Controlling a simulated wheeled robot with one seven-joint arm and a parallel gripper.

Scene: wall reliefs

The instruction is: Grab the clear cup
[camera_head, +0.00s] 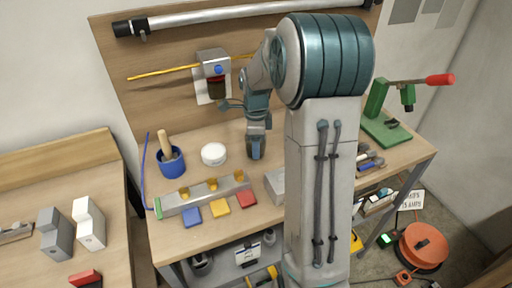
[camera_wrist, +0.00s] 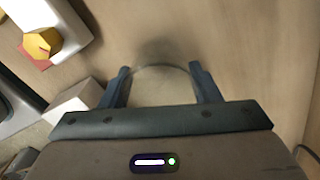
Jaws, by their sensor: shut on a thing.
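The clear cup (camera_wrist: 160,67) shows in the wrist view as a faint see-through round rim between the two fingers. My gripper (camera_wrist: 159,77) is shut on it, with one finger at each side of the rim. In the head view my gripper (camera_head: 256,148) points down over the back middle of the workbench. I cannot make out the cup there. Whether the cup touches the bench or is raised is hard to tell.
A white round container (camera_head: 213,154) and a blue pot (camera_head: 171,163) with a wooden handle stand left of my gripper. A grey rail (camera_head: 205,194) with yellow pieces lies in front, with blue, yellow and red blocks before it. A green press (camera_head: 382,120) stands right.

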